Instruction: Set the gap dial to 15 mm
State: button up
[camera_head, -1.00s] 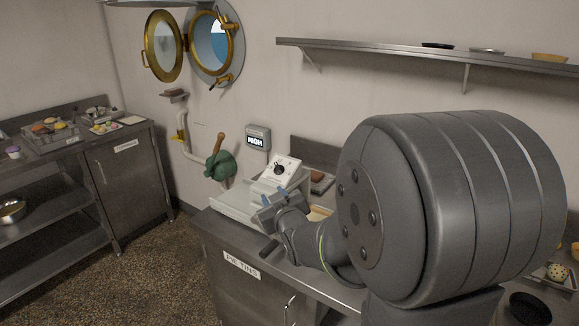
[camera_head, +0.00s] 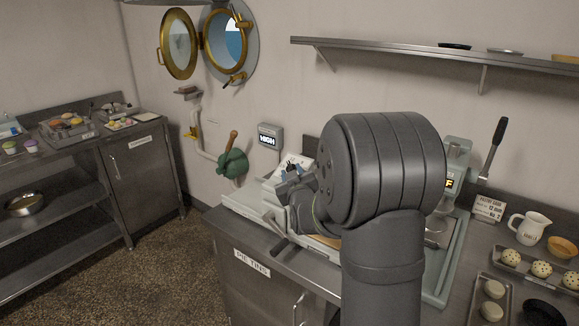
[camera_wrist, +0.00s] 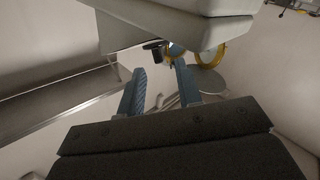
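The dial panel (camera_head: 297,160) is a white sloping face on the pale machine (camera_head: 270,205) at the counter's left end. My gripper (camera_head: 287,172) is in front of it and covers most of the panel, so the dial's knob and its setting cannot be read. In the wrist view my gripper (camera_wrist: 160,84) is open, its two blue fingers apart with nothing held between them. The pale machine housing (camera_wrist: 190,22) is above and beyond the fingertips there. A small dark part (camera_wrist: 152,45) shows under its edge; I cannot tell whether it is the knob.
A green device with a wooden handle (camera_head: 233,163) and a box reading HIGH (camera_head: 270,135) are on the wall behind. A black lever (camera_head: 494,145), a card seeming to read 12 mm (camera_head: 489,208), a jug (camera_head: 529,228) and a bun tray (camera_head: 534,267) are right of my arm.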

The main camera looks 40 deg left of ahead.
aim_at(290, 166)
jog(key=shift+x, duration=2.45)
grip_shut()
